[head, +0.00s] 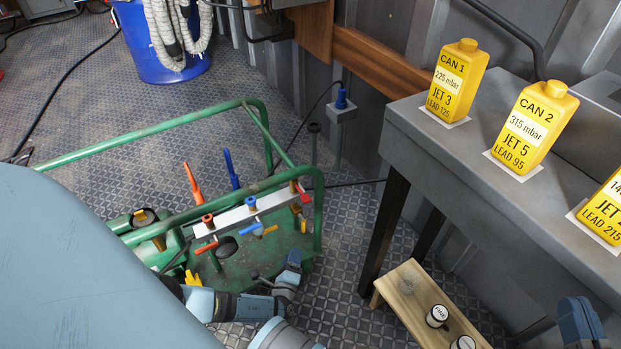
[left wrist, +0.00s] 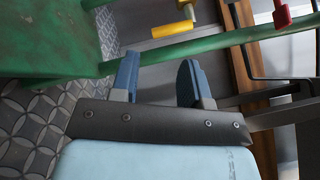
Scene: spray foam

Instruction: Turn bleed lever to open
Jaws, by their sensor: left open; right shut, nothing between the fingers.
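The green tubular frame (head: 185,118) holds a light metal manifold bar (head: 240,217) with several coloured levers: a red one (head: 206,247), a blue one (head: 252,228) and a red one (head: 304,193). No label marks which is the bleed lever. My left gripper (head: 291,268) is open and empty, below the bar's right end. In the left wrist view a yellow handle (left wrist: 173,29) and a red part (left wrist: 281,16) lie beyond its fingers, apart from them. My right gripper (head: 580,322) is shut and empty at lower right.
A grey bench (head: 450,160) with yellow cans (head: 458,80) stands at right. A low wooden stool (head: 412,297) with small jars is below it. A blue bucket (head: 150,45) is at the back. The patterned floor (head: 90,130) at left is mostly clear.

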